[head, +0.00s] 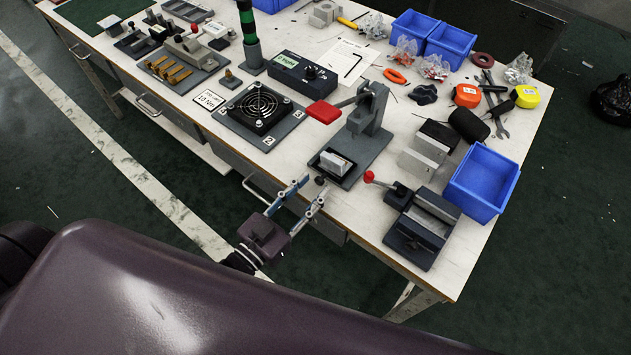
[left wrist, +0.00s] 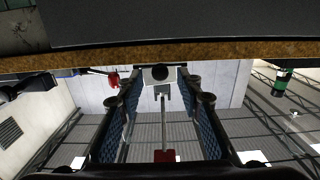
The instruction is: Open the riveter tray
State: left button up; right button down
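The riveter (head: 366,122) is a grey press with a red-handled lever (head: 324,112), standing on the workbench. Its tray (head: 327,172) is a dark shallow holder with a light block in it, low at the riveter's front. A small round black knob (head: 320,181) sits on the tray's near side; the knob also shows in the left wrist view (left wrist: 159,72). My left gripper (head: 312,187) is open and empty at the bench's front edge. Its fingers (left wrist: 165,84) point at the knob, which shows between the fingertips in the left wrist view. My right gripper is not in view.
A small clamp (head: 424,230) with a red-knobbed lever stands right of the riveter. A fan fixture (head: 262,108) stands to the left. A blue bin (head: 482,182) is at the right. The bench edge (left wrist: 215,52) runs close above my fingers in the left wrist view.

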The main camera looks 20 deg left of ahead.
pick_arm(q)
jog(key=shift+x, duration=1.1)
jog(key=shift+s, duration=0.1)
grip_shut()
